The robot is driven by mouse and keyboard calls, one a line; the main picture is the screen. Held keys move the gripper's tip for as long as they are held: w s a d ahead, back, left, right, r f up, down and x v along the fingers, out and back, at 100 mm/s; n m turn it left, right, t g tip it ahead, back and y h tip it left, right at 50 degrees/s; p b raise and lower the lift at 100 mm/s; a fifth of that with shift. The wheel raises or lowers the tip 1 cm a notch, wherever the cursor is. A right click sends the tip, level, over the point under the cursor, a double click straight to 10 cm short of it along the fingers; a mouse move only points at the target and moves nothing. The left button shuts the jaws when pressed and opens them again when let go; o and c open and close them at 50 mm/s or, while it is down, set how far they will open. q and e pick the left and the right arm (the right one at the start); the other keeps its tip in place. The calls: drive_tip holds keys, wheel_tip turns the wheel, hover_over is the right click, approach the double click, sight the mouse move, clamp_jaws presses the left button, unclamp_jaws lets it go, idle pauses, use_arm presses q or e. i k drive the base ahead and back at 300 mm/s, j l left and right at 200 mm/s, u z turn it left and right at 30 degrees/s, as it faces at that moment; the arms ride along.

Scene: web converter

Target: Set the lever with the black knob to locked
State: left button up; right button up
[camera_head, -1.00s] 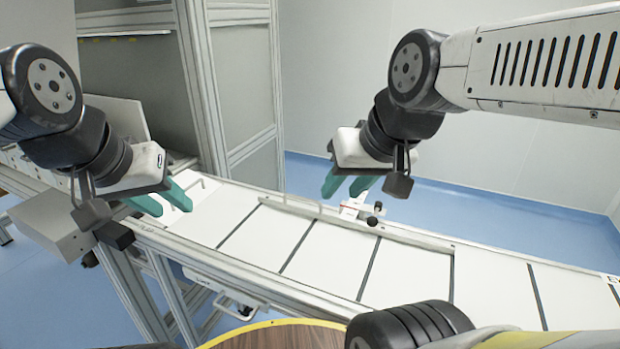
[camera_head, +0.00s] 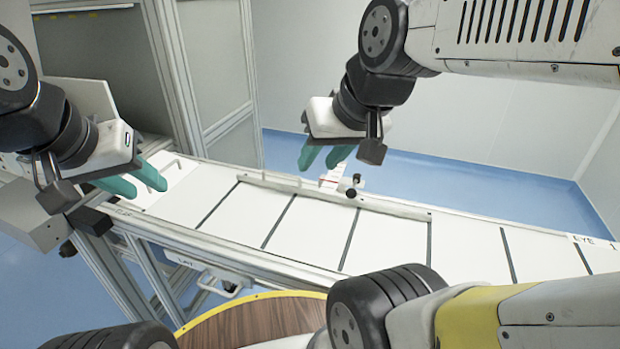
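A small white fitting (camera_head: 332,178) with red marks sits at the far rail of the conveyor. Two small black parts stand at its right side, an upper one (camera_head: 357,178) and a round black knob (camera_head: 351,193) below it. The lever's arm is too small to read, so I cannot tell its position. My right gripper (camera_head: 318,167) hangs just up and left of the fitting, its teal fingers apart and empty, with no contact visible. My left gripper (camera_head: 147,188) is over the conveyor's left end, its teal fingers apart and empty.
The white conveyor (camera_head: 310,234) runs across the view with low metal rails. A tall grey frame cabinet (camera_head: 205,70) stands behind its left part. A round wooden top with a yellow rim (camera_head: 250,320) is in front. Blue floor (camera_head: 460,185) lies behind.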

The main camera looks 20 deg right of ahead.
sight(351, 192)
drive_tip(key=i+j+z, duration=0.1)
drive_tip(key=z, duration=1.05)
